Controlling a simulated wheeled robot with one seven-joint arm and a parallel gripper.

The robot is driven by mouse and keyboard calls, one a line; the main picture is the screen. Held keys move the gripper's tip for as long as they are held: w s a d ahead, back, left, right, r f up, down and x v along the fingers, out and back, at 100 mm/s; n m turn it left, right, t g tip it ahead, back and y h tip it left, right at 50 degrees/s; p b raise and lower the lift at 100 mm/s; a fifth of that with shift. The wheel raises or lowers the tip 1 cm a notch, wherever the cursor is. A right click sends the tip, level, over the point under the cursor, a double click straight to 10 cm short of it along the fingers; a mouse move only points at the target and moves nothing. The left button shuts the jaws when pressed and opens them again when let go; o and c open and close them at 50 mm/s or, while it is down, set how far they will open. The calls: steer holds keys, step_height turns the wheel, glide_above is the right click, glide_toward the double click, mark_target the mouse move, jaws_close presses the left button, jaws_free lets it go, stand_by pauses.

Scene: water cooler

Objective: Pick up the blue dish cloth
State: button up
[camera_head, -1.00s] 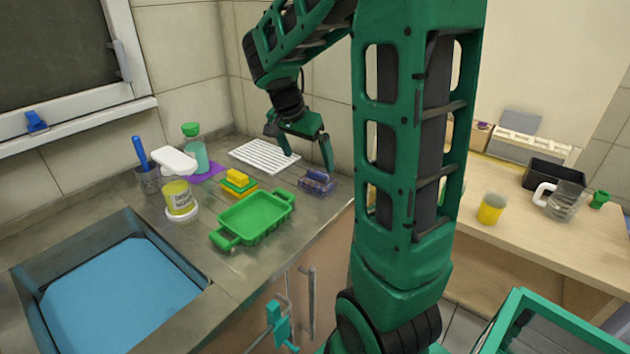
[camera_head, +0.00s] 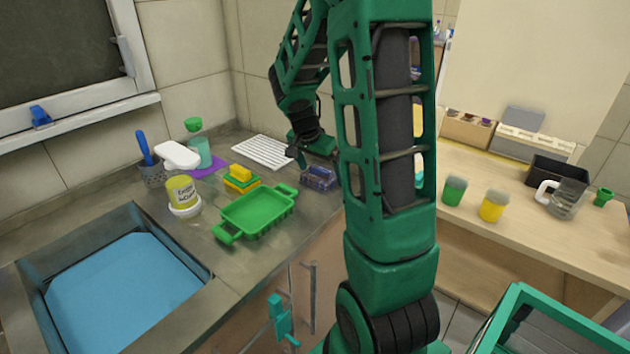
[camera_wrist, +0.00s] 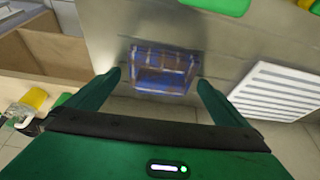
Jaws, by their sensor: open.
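The blue dish cloth (camera_head: 319,178) is a folded blue piece with brownish stripes. It lies on the counter to the right of the green tray, near the counter's edge. It also shows in the wrist view (camera_wrist: 163,68), ahead of and between my two fingers. My gripper (camera_wrist: 160,85) is open and empty, its fingers apart from the cloth. In the head view my gripper (camera_head: 312,160) is just above the cloth, and my arm hides part of it.
The green tray (camera_head: 256,213) and a sponge stack (camera_head: 241,178) are left of the cloth. A white slatted rack (camera_head: 263,151) lies behind it. The sink (camera_head: 125,285) is at the left. A wooden table (camera_head: 545,228) with cups is at the right.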

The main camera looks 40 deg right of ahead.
steer(key=c, duration=1.1)
steer(key=shift+r, duration=0.15)
